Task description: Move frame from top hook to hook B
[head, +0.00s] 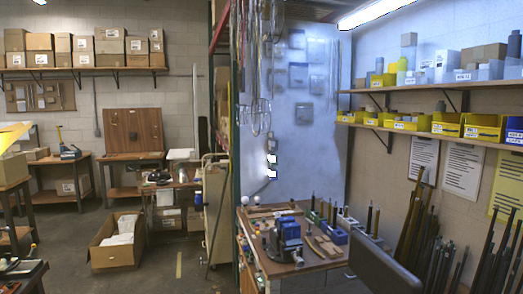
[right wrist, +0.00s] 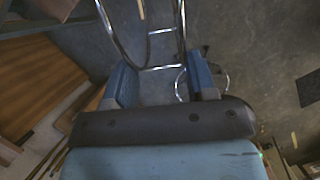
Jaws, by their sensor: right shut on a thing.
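In the right wrist view my right gripper (right wrist: 160,62) has two blue fingers set apart, shut on a shiny metal wire frame (right wrist: 161,31). The frame has two long rods joined by crossbars, and a round wire loop shows beside the right finger. The exact contact is partly hidden by the fingers. In the head view several long wire frames (head: 258,60) hang at the upper middle, in front of a pale panel. I cannot tell which hook is the top hook or hook B. My left gripper is in neither view.
A wooden workbench (head: 310,262) with a blue vise (head: 288,240) and small parts stands below the hanging frames. Shelves with yellow bins (head: 486,127) line the right wall. An open cardboard box (head: 117,244) sits on the floor at left, with clear floor beside it.

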